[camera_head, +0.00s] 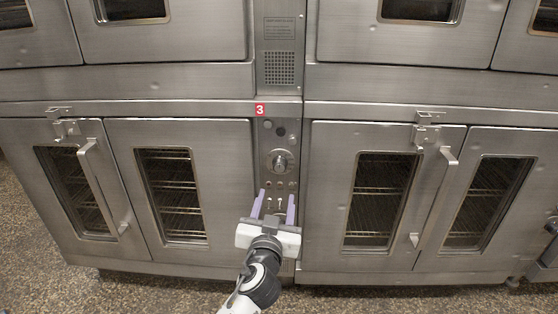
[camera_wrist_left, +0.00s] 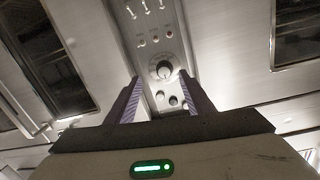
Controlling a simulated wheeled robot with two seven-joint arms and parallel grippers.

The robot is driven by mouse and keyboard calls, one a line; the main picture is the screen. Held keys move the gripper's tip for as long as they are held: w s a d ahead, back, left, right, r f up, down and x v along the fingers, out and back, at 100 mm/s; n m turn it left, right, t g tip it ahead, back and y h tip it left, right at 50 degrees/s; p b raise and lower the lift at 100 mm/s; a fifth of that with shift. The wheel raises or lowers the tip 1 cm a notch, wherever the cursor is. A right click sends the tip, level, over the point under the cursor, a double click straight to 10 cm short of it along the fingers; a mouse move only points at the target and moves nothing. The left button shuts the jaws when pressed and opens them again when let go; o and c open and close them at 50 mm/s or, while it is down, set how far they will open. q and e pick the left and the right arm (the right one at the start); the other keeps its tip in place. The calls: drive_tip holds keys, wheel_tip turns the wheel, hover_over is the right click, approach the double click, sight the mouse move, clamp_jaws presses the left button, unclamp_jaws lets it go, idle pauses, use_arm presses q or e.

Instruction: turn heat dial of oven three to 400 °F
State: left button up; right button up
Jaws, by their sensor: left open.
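The heat dial (camera_head: 280,161) is a round metal knob on the narrow control panel under a red label with a 3 (camera_head: 261,110). My left gripper (camera_head: 276,194) is open and empty in front of the panel, its two purple fingers pointing up a little below the dial. In the left wrist view the dial (camera_wrist_left: 162,70) shows beyond the fingertips, roughly between and past them, and nothing touches it. The dial's pointer and scale are too small to read. My right gripper is in neither view.
Small switches and lamps (camera_wrist_left: 155,38) sit on the panel close to the dial. Oven doors with windows and protruding handles (camera_head: 104,186) (camera_head: 434,196) flank the panel. A vent grille (camera_head: 279,68) is above. The speckled floor (camera_head: 150,289) in front is clear.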

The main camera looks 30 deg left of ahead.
sight(279, 168)
use_arm(q)
drive_tip(key=shift+y, duration=0.3)
drive_tip(key=x, duration=0.3)
drive_tip(key=r+x, duration=0.1)
drive_tip(key=x, duration=0.3)
drive_tip(key=r+x, duration=0.1)
drive_tip(key=x, duration=0.3)
drive_tip(key=shift+w+a+b, duration=0.1)
drive_tip(key=shift+w+b, duration=0.15)
drive_tip(key=shift+b, duration=0.05)
drive_tip(key=shift+c, duration=0.5)
drive_tip(key=c, duration=0.9)
